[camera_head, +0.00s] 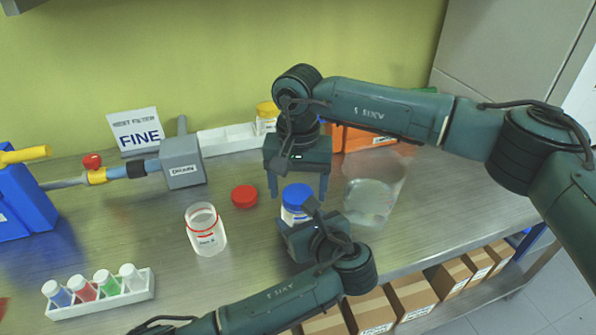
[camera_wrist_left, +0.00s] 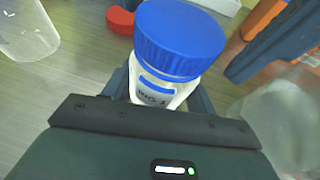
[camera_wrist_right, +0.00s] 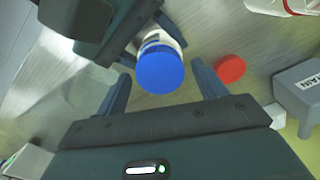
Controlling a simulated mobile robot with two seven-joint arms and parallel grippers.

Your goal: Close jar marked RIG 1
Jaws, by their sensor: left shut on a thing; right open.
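The jar marked RIG 1 (camera_head: 292,214) stands on the metal bench with a blue lid (camera_head: 297,195) on its top. In the left wrist view the jar's label (camera_wrist_left: 157,92) and its blue lid (camera_wrist_left: 180,38) show clearly. My left gripper (camera_head: 305,225) is shut on the jar body from the front. My right gripper (camera_head: 297,196) points down from above and behind. Its fingers are open on either side of the blue lid (camera_wrist_right: 160,71), apart from it. Whether the lid is fully screwed down cannot be told.
An open jar with a red ring (camera_head: 206,232) and a loose red lid (camera_head: 244,196) are left of the jar. A glass beaker (camera_head: 372,200) stands close on the right. A vial rack (camera_head: 102,296) is front left; a grey drain box (camera_head: 182,162) is behind.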

